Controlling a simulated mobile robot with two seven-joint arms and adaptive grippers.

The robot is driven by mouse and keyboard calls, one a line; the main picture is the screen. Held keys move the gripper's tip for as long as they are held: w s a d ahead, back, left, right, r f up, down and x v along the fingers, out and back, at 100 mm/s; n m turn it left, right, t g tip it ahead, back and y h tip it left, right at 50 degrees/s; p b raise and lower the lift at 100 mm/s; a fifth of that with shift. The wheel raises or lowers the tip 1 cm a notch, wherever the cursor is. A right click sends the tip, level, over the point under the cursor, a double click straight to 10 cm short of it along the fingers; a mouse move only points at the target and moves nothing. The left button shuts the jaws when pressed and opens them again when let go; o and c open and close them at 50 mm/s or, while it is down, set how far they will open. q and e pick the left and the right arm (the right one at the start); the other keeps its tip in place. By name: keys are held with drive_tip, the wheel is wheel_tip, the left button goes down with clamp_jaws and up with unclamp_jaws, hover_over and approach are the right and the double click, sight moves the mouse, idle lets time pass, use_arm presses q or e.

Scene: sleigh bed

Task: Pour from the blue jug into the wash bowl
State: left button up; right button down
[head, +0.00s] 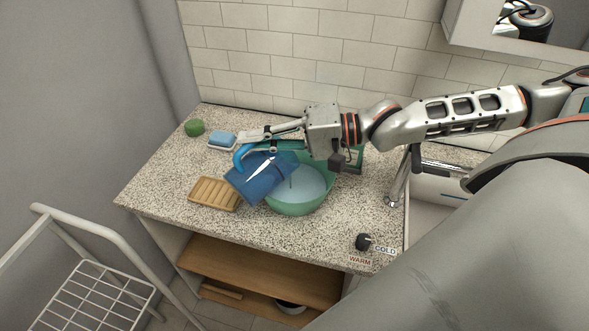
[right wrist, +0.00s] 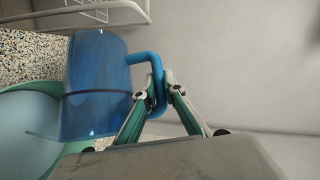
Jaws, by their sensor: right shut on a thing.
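The blue jug (head: 262,178) is tilted over the green wash bowl (head: 301,208), with its mouth toward the bowl. My right gripper (head: 244,143) is shut on the jug's handle from behind and above. In the right wrist view, the gripper (right wrist: 163,88) closes on the blue handle, and the jug (right wrist: 98,75) lies tipped on its side over the rim of the bowl (right wrist: 28,88). Pale liquid fills part of the bowl. I cannot clearly tell whether liquid is running from the jug. My left gripper is not in view.
A wooden soap tray (head: 214,193) lies left of the bowl. A blue block on a white dish (head: 222,141) and a green round item (head: 194,127) stand behind. A faucet (head: 397,180) and a dark knob (head: 363,242) are to the right. A white rack (head: 95,290) stands front left.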

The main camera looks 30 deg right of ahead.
drive_tip(key=shift+s+a+f+n+h, duration=0.1)
drive_tip(key=shift+a+f+n+h, duration=0.1)
drive_tip(key=shift+a, duration=0.25)
drive_tip(key=shift+s+a+f+n+h, duration=0.1)
drive_tip(key=shift+a+f+h, duration=0.1)
drive_tip(key=shift+a, duration=0.2)
drive_tip(key=shift+a+r, duration=0.1)
drive_tip(key=shift+a, duration=0.05)
drive_tip(key=shift+a, duration=0.1)
